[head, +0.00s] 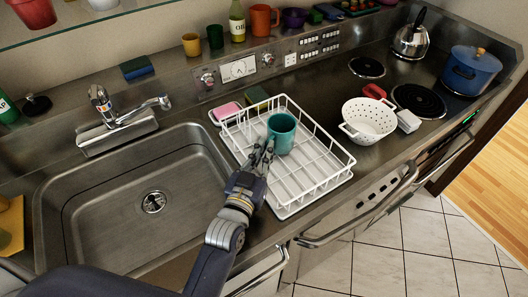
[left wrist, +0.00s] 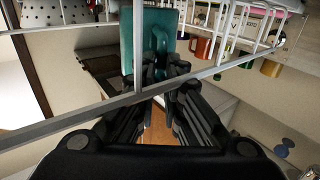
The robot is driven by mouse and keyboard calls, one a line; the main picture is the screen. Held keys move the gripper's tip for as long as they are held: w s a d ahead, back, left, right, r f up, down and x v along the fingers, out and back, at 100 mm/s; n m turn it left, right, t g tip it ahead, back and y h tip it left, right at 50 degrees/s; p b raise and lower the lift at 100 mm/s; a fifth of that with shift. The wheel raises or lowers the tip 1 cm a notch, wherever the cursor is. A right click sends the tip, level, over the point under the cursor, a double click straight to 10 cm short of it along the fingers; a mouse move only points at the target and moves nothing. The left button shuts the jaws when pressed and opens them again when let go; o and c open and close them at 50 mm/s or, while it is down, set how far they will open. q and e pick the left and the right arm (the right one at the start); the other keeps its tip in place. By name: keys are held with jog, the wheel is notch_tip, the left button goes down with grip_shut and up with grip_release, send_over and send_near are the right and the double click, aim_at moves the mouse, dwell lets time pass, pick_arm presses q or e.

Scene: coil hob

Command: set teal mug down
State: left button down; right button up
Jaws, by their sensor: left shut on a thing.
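The teal mug (head: 282,131) is upright at the white dish rack (head: 330,181), within its wire sides toward the back. I cannot tell whether its base touches the rack floor. My left gripper (head: 265,152) reaches in from the front left and is shut on the mug's near side, where its handle is. In the left wrist view, the mug (left wrist: 128,42) stands just beyond the fingertips (left wrist: 165,82), behind a white rack wire, with its handle at the fingers. My right gripper is not in view.
The sink (head: 110,215) is left of the rack. A pink sponge (head: 227,111) lies at the rack's back left. A white colander (head: 368,120) stands to the right, near a coil burner (head: 418,101) and a blue pot (head: 470,71). The rack's front half is empty.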

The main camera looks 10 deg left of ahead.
pick_arm(q)
jog(key=shift+s+f, duration=0.1)
jog(key=shift+f, duration=0.5)
jog(key=c, duration=1.7)
grip_release()
jog(key=shift+f, duration=0.15)
jog(key=shift+s, duration=0.15)
jog(key=shift+f, duration=0.1)
jog(key=shift+r, duration=0.25)
jog(key=shift+r+p, duration=0.35)
jog(key=shift+r, duration=0.2)
jog(key=s+b, duration=0.1)
jog(key=s, duration=0.2)
jog(key=s+a, duration=0.1)
jog(key=s, duration=0.3)
jog(key=s+b, duration=0.1)
jog(key=s, duration=0.2)
jog(key=shift+s+a+b, duration=0.15)
jog(key=shift+s+b, duration=0.1)
jog(key=shift+b, duration=0.1)
jog(key=shift+s+r, duration=0.2)
jog(key=shift+s, duration=0.3)
